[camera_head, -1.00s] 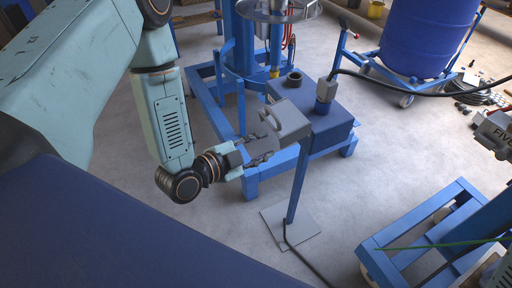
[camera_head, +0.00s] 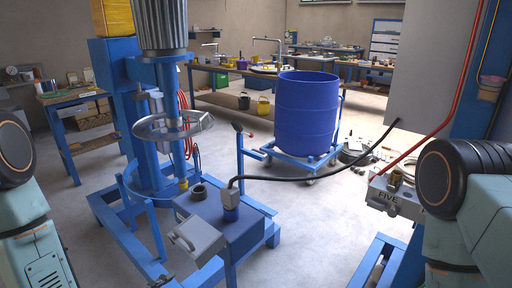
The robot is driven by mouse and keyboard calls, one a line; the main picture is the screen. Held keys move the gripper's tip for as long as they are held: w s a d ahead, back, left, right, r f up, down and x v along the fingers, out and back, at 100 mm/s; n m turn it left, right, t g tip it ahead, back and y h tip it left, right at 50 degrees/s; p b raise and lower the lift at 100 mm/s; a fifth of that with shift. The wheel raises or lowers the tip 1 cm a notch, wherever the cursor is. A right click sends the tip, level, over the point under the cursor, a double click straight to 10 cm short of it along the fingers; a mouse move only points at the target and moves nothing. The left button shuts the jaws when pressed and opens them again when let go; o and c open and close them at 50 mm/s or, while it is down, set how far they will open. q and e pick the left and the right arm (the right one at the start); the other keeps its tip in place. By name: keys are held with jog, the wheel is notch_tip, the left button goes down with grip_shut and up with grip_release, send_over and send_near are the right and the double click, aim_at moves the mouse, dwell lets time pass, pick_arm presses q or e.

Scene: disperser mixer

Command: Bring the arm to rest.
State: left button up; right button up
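My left arm (camera_head: 40,240) comes in at the left edge, and its forearm runs down out of the picture. A small dark piece, apparently the tip of my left gripper (camera_head: 162,281), shows at the bottom edge, just below and left of the grey handled box (camera_head: 196,240). Most of this gripper is cut off, so its opening is hidden. My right arm (camera_head: 480,205) fills the lower right, with a round black joint. My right gripper is out of view.
The blue mixer stand (camera_head: 150,130) with a ring guard (camera_head: 172,127) stands at left centre. A blue control box (camera_head: 235,225) stands before it. A blue drum (camera_head: 306,115) sits on a trolley behind. A grey fitting marked FIVE (camera_head: 393,197) is close to my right arm.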

pick_arm(q)
jog(key=s+f+n+g+y, duration=0.1)
jog(key=s+f+n+g, duration=0.2)
jog(key=s, duration=0.5)
jog(key=s+a+f+n+g+y+b, duration=0.1)
jog(key=s+f+n+g, duration=0.3)
jog(key=s, duration=0.5)
jog(key=s+f+n+g+y, duration=0.2)
jog(key=s+f+g, duration=0.3)
jog(key=s, duration=0.4)
jog(key=shift+a+f+n+y, duration=0.4)
jog(key=shift+f+n, duration=0.2)
jog(key=shift+n, duration=0.2)
jog(key=shift+c, duration=0.3)
